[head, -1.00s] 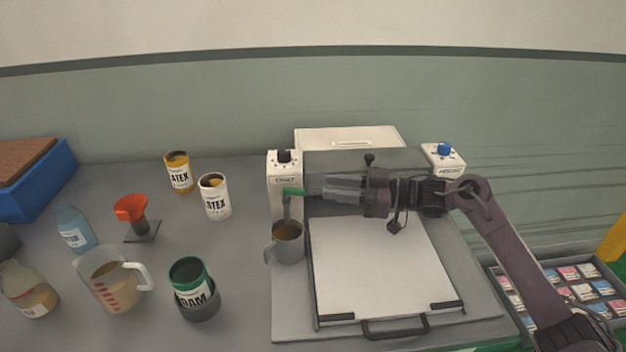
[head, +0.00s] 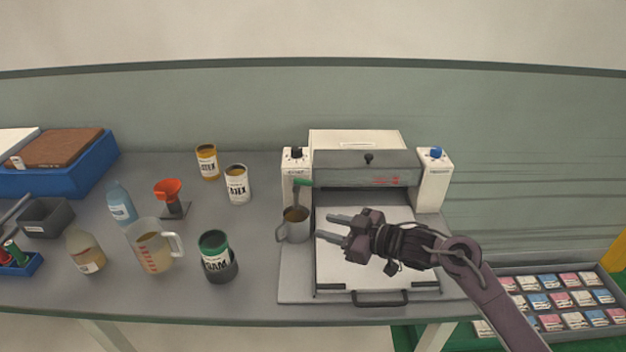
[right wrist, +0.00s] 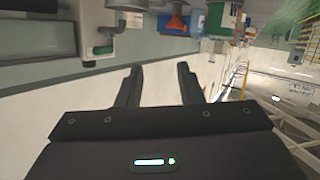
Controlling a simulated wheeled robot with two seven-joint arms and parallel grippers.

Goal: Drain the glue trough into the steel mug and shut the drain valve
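The steel mug (head: 292,232) stands upright on the left of the machine's base, with brownish liquid inside. The drain valve's green handle (head: 302,182) is on the left post above the mug and lies roughly level. It also shows in the right wrist view (right wrist: 103,50). Whether liquid runs from the spout is too small to tell. The glue trough's inside is hidden behind the machine's grey front (head: 345,170). My right gripper (head: 328,227) is open and empty over the white bed, right of the mug and apart from mug and handle. My left gripper is not in view.
Left of the machine stand a dark green-rimmed jar (head: 219,262), a measuring jug (head: 150,250), an orange funnel (head: 168,190), bottles and two tins. A blue tray (head: 60,180) is at far left. The white bed (head: 350,270) is clear below my gripper.

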